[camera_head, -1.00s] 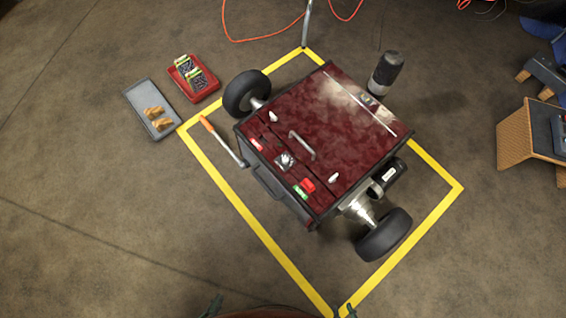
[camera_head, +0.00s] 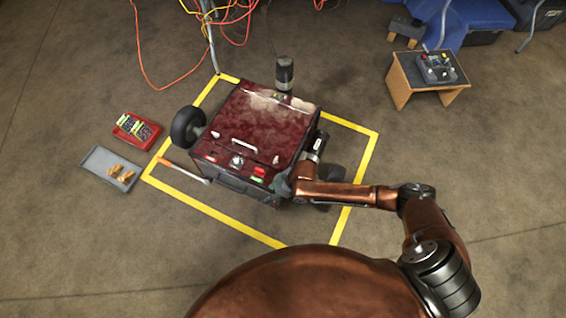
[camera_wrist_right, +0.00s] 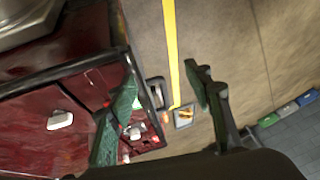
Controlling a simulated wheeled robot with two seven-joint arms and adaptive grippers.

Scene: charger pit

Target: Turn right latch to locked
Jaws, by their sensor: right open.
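The dark red box (camera_head: 260,125) stands inside the yellow floor frame. On its lid the right latch (camera_head: 276,159) is a small white tab near the front right corner. It also shows in the right wrist view, where the likely same white tab (camera_wrist_right: 60,120) lies left of my fingers. Another white latch (camera_head: 215,134) is at the left of the lid. My right gripper (camera_head: 284,186) is at the box's front right corner, beside and apart from the latch. In the wrist view its green fingers (camera_wrist_right: 160,78) are spread with nothing between them. My left gripper is out of view.
A lid handle (camera_head: 245,145) and red and green buttons (camera_head: 259,174) are near the latch. Wheels flank the box. An orange-handled bar (camera_head: 185,172), grey tray (camera_head: 110,168) and red tray (camera_head: 136,130) are left. A wooden stand (camera_head: 428,80) is at the back right.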

